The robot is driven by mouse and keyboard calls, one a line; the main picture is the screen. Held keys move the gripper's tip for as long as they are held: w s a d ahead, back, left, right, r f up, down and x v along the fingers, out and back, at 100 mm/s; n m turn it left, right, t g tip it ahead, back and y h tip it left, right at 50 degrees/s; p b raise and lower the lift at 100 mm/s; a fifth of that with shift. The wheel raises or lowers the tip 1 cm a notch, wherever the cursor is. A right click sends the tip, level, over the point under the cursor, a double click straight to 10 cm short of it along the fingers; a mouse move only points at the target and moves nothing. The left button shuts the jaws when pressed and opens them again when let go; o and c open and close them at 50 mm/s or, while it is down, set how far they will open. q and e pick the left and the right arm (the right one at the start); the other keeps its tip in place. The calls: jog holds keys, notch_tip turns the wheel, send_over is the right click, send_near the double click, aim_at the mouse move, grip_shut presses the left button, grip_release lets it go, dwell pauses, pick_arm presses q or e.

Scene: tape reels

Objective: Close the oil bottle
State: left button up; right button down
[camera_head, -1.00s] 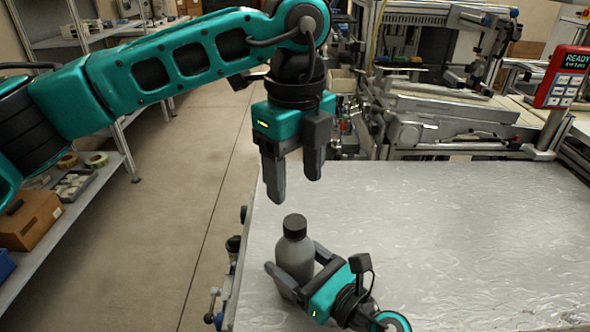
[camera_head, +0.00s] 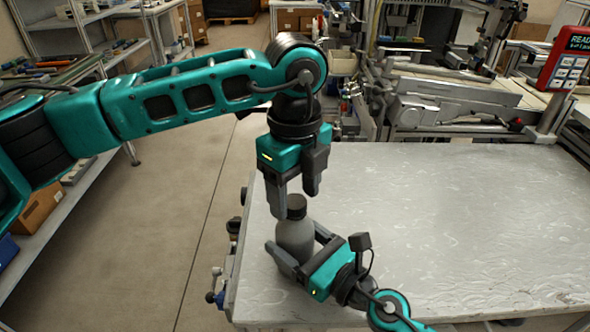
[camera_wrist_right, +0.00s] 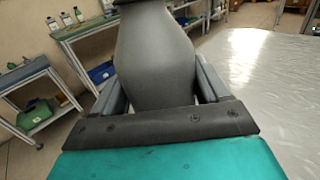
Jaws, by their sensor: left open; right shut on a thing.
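The grey oil bottle (camera_head: 294,240) stands upright near the left edge of the table, with a black cap (camera_head: 296,206) on its top. My right gripper (camera_head: 294,256) is shut around the bottle's body from the front right. In the right wrist view the bottle (camera_wrist_right: 155,60) fills the space between the fingers, and its top is cut off by the frame. My left gripper (camera_head: 294,202) points down from above. It is open, with its fingers on either side of the cap; I cannot tell whether they touch it.
The metal table (camera_head: 450,230) is clear to the right of the bottle. A clamp (camera_head: 216,285) is at the table's left edge. A red display (camera_head: 566,65) and machinery (camera_head: 450,110) stand at the back right. Shelves (camera_head: 70,210) are at the left across the floor.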

pick_arm(q)
jog(key=shift+f, duration=0.4)
jog(key=shift+c, duration=0.2)
